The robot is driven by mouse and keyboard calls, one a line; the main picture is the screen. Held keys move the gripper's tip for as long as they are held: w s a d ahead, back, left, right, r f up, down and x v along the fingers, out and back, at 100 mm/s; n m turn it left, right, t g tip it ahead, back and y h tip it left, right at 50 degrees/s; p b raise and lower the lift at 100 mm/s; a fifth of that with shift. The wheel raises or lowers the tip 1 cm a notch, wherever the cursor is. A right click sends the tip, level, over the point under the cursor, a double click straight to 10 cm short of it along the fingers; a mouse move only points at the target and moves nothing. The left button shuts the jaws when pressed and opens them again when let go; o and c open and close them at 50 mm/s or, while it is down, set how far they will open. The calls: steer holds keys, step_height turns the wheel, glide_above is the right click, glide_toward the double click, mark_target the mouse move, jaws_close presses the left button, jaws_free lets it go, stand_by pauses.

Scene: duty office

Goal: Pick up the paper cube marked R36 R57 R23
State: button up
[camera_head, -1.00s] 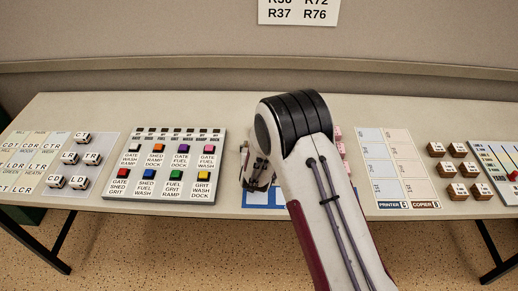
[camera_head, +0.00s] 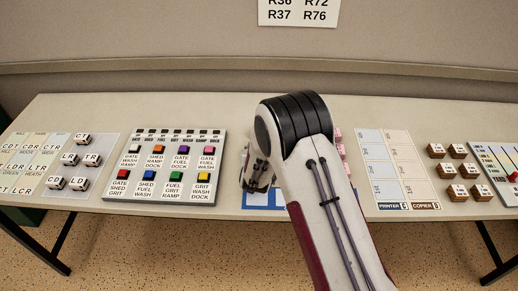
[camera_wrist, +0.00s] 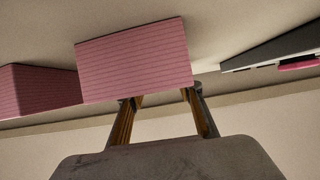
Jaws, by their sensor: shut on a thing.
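My gripper (camera_wrist: 163,98) is shut on a pink lined paper cube (camera_wrist: 135,60) in the wrist view. Its two fingertips meet the cube at its near edge. No marking is legible on the face that shows, so I cannot tell whether it is the one marked R36 R57 R23. In the head view my arm hides the held cube and most of my gripper. Some pink cubes (camera_head: 340,145) show just right of my arm.
A button panel (camera_head: 136,196) stands left of my gripper, with a board of white cubes (camera_head: 107,165) farther left. A blue-edged mat (camera_head: 256,200) lies under my gripper. To the right are a card chart (camera_head: 388,178) and several brown blocks (camera_head: 457,150). A wall sign (camera_head: 298,12) hangs behind.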

steer(key=shift+r, duration=0.1)
steer(key=shift+r, duration=4.9)
steer(key=shift+a, duration=0.1)
